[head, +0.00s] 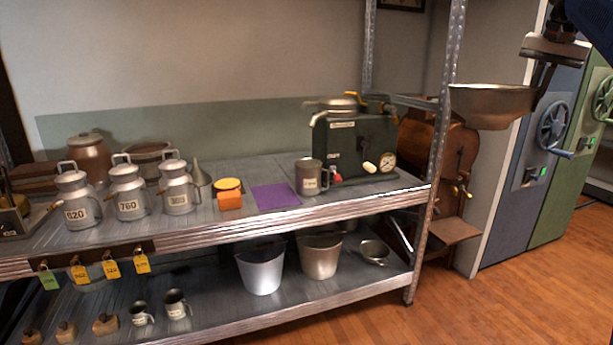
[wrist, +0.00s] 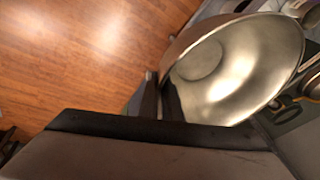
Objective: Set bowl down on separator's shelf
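A wide metal bowl (head: 488,108) hangs in the air at the upper right of the head view, roughly level. My gripper (head: 540,88) is shut on its right rim. In the wrist view the bowl (wrist: 235,75) shows its shiny inside, with its rim at the fingertips (wrist: 158,97). A brown machine with a crank, which looks like the separator (head: 455,150), stands behind the rack's right post, left of and below the bowl. A small flat brown shelf (head: 453,231) juts from its lower part and looks bare. The post hides part of the machine.
A metal rack (head: 350,212) holds milk cans (head: 128,190), a mug (head: 309,178), a purple cloth (head: 276,196) and a dark gauge machine (head: 350,145). Buckets (head: 262,268) stand below. The rack post (head: 437,150) rises beside the separator. Blue and green cabinets (head: 530,190) stand right. The wooden floor (head: 500,300) is clear.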

